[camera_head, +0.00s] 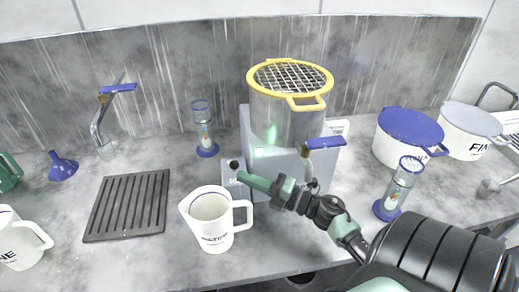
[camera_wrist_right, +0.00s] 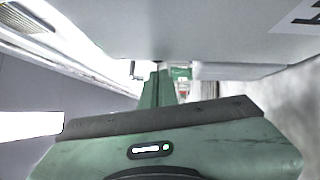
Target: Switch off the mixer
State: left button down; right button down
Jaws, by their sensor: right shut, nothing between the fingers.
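The mixer is a grey machine (camera_head: 319,160) at the middle of the counter, with a clear container and a yellow mesh lid (camera_head: 291,77) on top. A small black knob (camera_head: 234,165) sits at the left end of its low front part, and a green light glows above it. My right gripper (camera_head: 243,178) is shut and empty, its tips pointing left in front of the mixer, just below and right of the knob. Contact cannot be told. In the right wrist view the fingers (camera_wrist_right: 158,87) are together under a pale grey surface. My left gripper is not in view.
A white jug (camera_head: 210,221) stands close in front of the mixer, just left of my right gripper. A dark slotted rack (camera_head: 128,207) lies at left. An hourglass (camera_head: 399,187) and a blue-lidded white pot (camera_head: 393,150) stand at right.

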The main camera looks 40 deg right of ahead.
aim_at(234, 167)
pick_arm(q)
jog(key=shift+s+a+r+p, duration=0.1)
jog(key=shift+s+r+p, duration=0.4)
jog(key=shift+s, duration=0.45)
pick_arm(e)
jog(key=shift+x, duration=1.85)
